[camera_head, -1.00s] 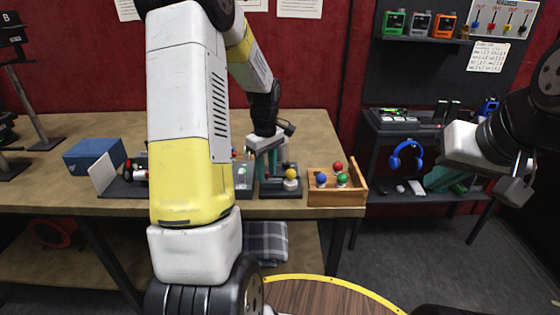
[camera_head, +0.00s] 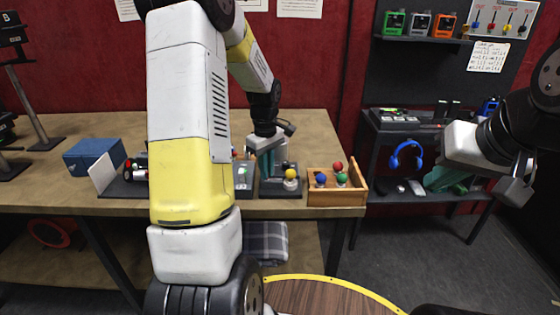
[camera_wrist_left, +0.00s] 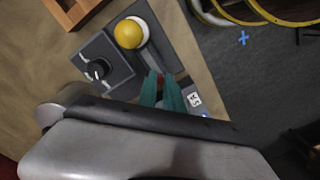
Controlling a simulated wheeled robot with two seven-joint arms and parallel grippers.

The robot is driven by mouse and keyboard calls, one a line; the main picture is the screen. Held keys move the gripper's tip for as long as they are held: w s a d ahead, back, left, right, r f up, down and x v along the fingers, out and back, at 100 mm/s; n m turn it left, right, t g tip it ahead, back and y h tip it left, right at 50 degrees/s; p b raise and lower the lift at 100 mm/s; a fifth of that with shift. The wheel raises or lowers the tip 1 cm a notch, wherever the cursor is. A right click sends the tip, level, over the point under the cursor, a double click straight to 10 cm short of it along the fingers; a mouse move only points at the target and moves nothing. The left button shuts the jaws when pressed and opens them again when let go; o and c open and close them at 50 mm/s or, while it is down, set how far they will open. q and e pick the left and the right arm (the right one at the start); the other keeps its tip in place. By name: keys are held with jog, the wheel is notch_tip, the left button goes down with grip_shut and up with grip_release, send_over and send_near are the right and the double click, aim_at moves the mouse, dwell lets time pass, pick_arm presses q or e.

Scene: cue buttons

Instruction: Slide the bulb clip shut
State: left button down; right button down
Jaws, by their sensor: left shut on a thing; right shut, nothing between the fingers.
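A yellow bulb (camera_head: 290,174) stands in a pale holder on a dark base plate (camera_head: 280,192) near the table's front edge. The wrist view shows the yellow bulb (camera_wrist_left: 128,33) with a pale curved piece beside it. My left gripper (camera_head: 268,168) reaches down behind the bulb from above. In the wrist view its teal fingers (camera_wrist_left: 161,90) are shut around a small part with a little red on it, mostly hidden, at the clip's end of the plate. The fingers are apart from the bulb. My right gripper (camera_head: 445,180) is shut and empty, away to the right.
A wooden tray (camera_head: 335,198) with red, blue and green bulbs stands right of the base plate. A box with a black knob (camera_wrist_left: 97,69) adjoins the bulb plate. A blue box (camera_head: 93,153) stands at the left. A shelf with headphones (camera_head: 406,155) is at the right.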

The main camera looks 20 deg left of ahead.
aim_at(274, 179)
dwell(0.8)
pick_arm(q)
jog(key=shift+w+d, duration=0.15)
jog(key=shift+d, duration=0.35)
jog(key=shift+w+d, duration=0.15)
jog(key=shift+d, duration=0.35)
jog(key=c, duration=1.5)
grip_release()
jog(key=shift+r, duration=3.9)
jog(key=shift+r, duration=0.1)
